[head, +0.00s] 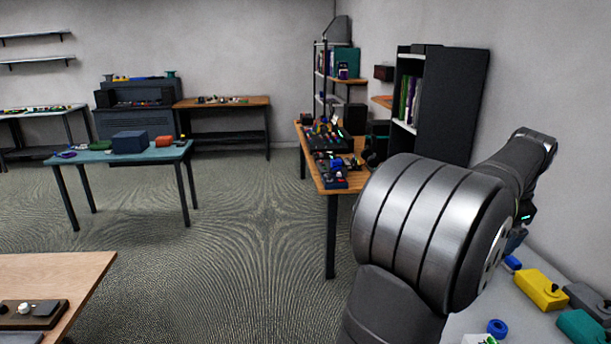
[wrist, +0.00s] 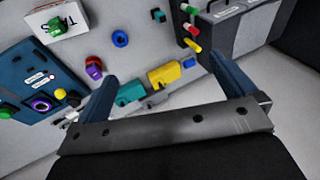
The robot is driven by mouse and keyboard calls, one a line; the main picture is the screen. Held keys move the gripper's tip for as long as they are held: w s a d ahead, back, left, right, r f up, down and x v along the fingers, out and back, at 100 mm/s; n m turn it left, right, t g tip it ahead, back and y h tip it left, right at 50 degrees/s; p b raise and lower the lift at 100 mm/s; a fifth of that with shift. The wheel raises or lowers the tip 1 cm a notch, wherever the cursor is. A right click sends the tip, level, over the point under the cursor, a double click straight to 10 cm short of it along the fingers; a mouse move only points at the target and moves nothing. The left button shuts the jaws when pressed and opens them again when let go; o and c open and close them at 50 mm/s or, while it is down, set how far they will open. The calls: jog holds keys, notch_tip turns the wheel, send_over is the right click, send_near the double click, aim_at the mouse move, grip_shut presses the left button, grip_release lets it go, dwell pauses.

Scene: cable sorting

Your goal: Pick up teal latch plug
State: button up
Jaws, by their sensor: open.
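A teal plug (wrist: 130,93) with a notched edge lies on the light grey work surface in the wrist view, just beside the left finger and between the two fingers as seen. A teal block with a dark knob (head: 582,327) also shows at the lower right of the head view; I cannot tell if it is the same thing. My gripper (wrist: 166,68) is open and empty, its two blue fingers spread wide. A yellow block (wrist: 165,75) lies right of the teal plug, close to it or touching. In the head view my arm hides much of the surface.
A blue ring (wrist: 120,38), a purple piece (wrist: 94,68) and a small blue piece (wrist: 189,63) lie nearby. A dark blue panel with knobs (wrist: 35,85) stands left, a white box (wrist: 55,22) upper left, and a grey case (wrist: 235,35) upper right. Bare surface lies between them.

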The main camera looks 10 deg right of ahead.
dwell(0.3)
jog(key=c, duration=1.2)
jog(key=shift+o, duration=0.2)
jog(key=w+d+f+g+y, duration=0.2)
jog(key=w+d+f+g, duration=0.3)
jog(key=w+f, duration=0.75)
jog(key=shift+t, duration=0.5)
jog(key=f, duration=0.4)
jog(key=d+f, duration=0.1)
jog(key=f, duration=0.8)
jog(key=shift+s+d, duration=0.2)
jog(key=shift+s, duration=0.15)
jog(key=shift+s+d+f, duration=0.1)
jog(key=shift+s+f, duration=0.1)
jog(key=shift+f, duration=1.15)
jog(key=shift+s+f, duration=0.15)
jog(key=shift+f, duration=1.15)
